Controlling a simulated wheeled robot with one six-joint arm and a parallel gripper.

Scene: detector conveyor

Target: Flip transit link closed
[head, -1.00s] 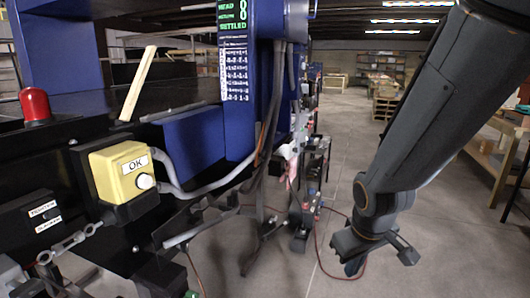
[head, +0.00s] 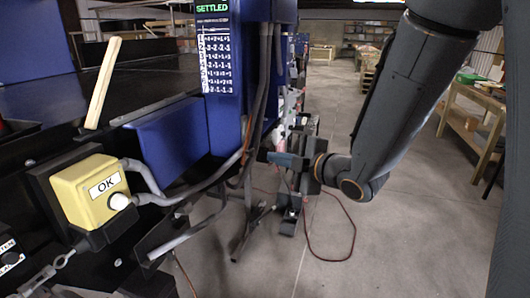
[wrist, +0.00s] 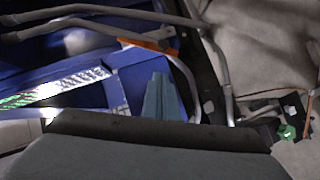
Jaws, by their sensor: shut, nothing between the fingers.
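My gripper (head: 282,159) is to the right of the blue machine, with its fingers pointing left toward the hoses and rails below the screen. Its shut, empty fingers also show in the wrist view (wrist: 162,98), in front of a blue panel. A narrow orange bar (wrist: 146,46) lies just beyond the fingertips there, apart from them, beside grey bent tubes. An orange strip also shows faintly by the hoses in the head view (head: 246,138). I cannot tell for sure whether this orange bar is the transit link.
The blue machine carries a screen reading SETTLED (head: 213,15). A yellow OK button box (head: 88,192) stands at the left, with a metal shackle (head: 42,276) below it. A red cable (head: 352,235) lies on the floor. The floor at the right is open, up to a wooden table (head: 472,125).

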